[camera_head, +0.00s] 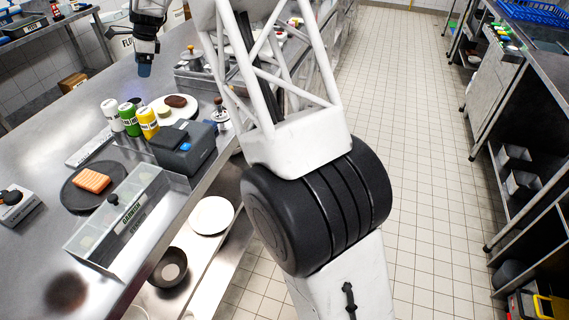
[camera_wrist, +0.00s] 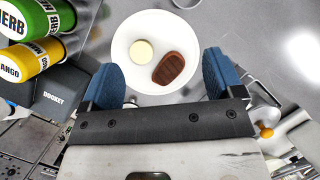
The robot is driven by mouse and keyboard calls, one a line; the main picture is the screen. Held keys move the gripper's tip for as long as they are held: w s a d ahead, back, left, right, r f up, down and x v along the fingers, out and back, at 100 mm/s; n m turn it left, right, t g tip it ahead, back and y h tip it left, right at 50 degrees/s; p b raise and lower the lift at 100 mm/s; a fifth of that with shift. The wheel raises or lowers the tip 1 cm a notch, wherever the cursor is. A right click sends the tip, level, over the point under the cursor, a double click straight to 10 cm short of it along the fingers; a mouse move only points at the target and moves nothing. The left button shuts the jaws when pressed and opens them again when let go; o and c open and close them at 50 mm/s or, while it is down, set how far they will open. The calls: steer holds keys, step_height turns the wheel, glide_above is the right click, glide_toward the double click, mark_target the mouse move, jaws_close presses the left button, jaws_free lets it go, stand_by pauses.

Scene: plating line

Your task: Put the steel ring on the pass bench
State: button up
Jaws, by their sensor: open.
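My gripper (camera_head: 144,70) hangs over the steel bench (camera_head: 50,145), beyond the plate in the head view. In the wrist view its two blue fingers (camera_wrist: 160,76) stand wide apart with nothing between them. Past the fingertips is a white plate (camera_wrist: 128,55) with a pale round disc (camera_wrist: 141,49) and a brown oval patty (camera_wrist: 168,68) lying apart on it. The plate also shows in the head view (camera_head: 160,104). I cannot make out a steel ring for certain in either view. I cannot tell which surface is the pass bench.
Several labelled bottles (camera_head: 131,118) and a dark docket printer (camera_head: 183,147) stand near the plate. A clear garnish bin (camera_head: 118,216) and a dark round board with an orange slab (camera_head: 91,180) are nearer. Another steel bench (camera_head: 540,60) runs along the right, across open tiled floor.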

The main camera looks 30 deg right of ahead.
steer(key=s+d+r+n+h, duration=0.1)
steer(key=s+d+r+n, duration=0.25)
steer(key=s, duration=0.65)
steer(key=s+d+r+n+t, duration=0.15)
steer(key=s+d+r, duration=0.25)
steer(key=s, duration=0.6)
steer(key=s+d+r+n+g+h, duration=0.1)
steer(key=s+d+r+n, duration=0.25)
steer(key=s, duration=0.75)
steer(key=s+d+f+n, duration=0.2)
steer(key=s+d+n, duration=0.1)
steer(key=s, duration=0.8)
steer(key=s+d+f+n+t+h, duration=0.1)
steer(key=s+d+f+n, duration=0.1)
steer(key=s, duration=1)
steer(key=s+d+f+n+h, duration=0.1)
steer(key=s+d+f+n, duration=0.2)
steer(key=s, duration=0.8)
steer(key=shift+s+d+n, duration=0.4)
steer(key=shift+d+n, duration=0.05)
